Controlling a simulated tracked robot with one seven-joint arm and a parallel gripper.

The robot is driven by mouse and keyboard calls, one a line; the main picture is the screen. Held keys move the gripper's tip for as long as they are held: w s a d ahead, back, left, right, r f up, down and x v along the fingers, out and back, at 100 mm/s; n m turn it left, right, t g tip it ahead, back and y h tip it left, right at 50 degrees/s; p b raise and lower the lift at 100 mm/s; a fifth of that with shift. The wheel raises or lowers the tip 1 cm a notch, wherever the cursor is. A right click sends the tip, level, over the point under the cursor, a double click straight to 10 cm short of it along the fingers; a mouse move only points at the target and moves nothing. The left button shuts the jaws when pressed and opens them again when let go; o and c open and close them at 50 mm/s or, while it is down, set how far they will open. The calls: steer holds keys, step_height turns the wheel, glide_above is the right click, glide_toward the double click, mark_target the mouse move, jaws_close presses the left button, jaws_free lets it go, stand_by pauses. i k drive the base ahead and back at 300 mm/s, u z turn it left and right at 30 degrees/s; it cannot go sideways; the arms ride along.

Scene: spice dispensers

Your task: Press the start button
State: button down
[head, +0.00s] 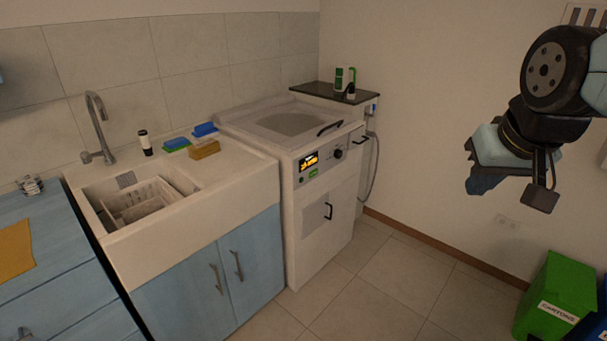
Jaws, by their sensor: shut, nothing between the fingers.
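A white machine (325,225) stands in the middle, right of the sink unit. Its sloped front panel carries a lit orange display (309,161), a round black knob (338,154) and a small green label or button (313,173). Which of these small parts is the start button, I cannot tell. My gripper (474,187) is at the upper right, in the air and well apart from the machine. It is shut and empty, with its fingertips pointing down to the left.
The sink (140,205) is at left, with sponges (204,149) on its rim. A dark shelf (330,92) holding small containers stands behind the machine. A green bin (555,300) is at lower right. The tiled floor (380,285) in front of the machine is clear.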

mark_target(314, 173)
steer(key=u, duration=0.05)
steer(key=i, duration=1)
steer(key=z, duration=0.05)
